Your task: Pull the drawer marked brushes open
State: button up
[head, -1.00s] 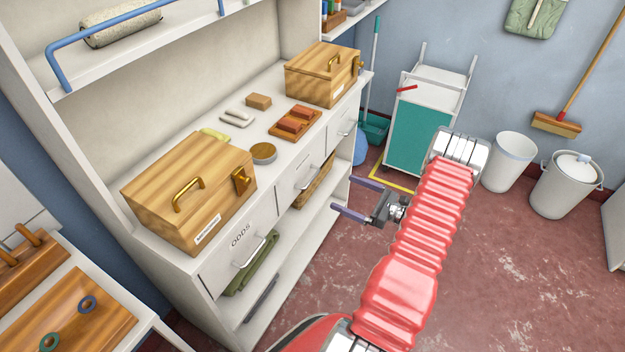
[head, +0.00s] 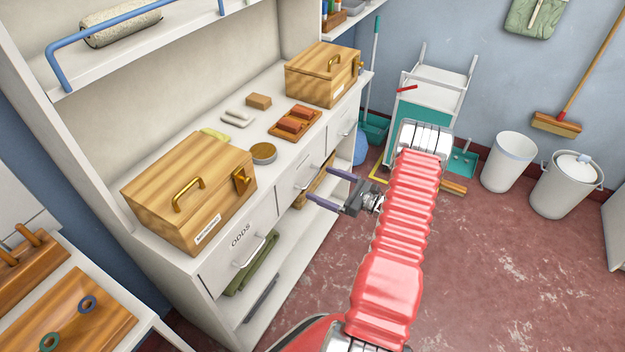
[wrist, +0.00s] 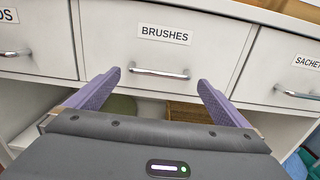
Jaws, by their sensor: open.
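The drawer marked BRUSHES (wrist: 205,58) is a white front in the middle of the wrist view, shut and flush with its neighbours. Its label (wrist: 164,34) sits above a chrome bar handle (wrist: 159,72). The drawer (head: 288,190) is also the middle one of the row in the head view. My gripper (wrist: 158,79) is open, its two purple fingers spread either side of the handle, with nothing between them shown as gripped. In the head view my gripper (head: 320,184) is close to the drawer front. Whether the fingertips reach past the handle I cannot tell.
The ODDS drawer (head: 236,256) lies to the left and the SACHETS drawer (wrist: 288,70) to the right. Wooden boxes (head: 185,205) stand on the counter above. An open shelf below holds green cloth (head: 262,262) and a basket (wrist: 190,112). The floor in front is clear.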

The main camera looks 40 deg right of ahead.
aim_at(312, 178)
jog(key=x, duration=0.5)
jog(key=shift+c, duration=0.4)
jog(key=c, duration=1.1)
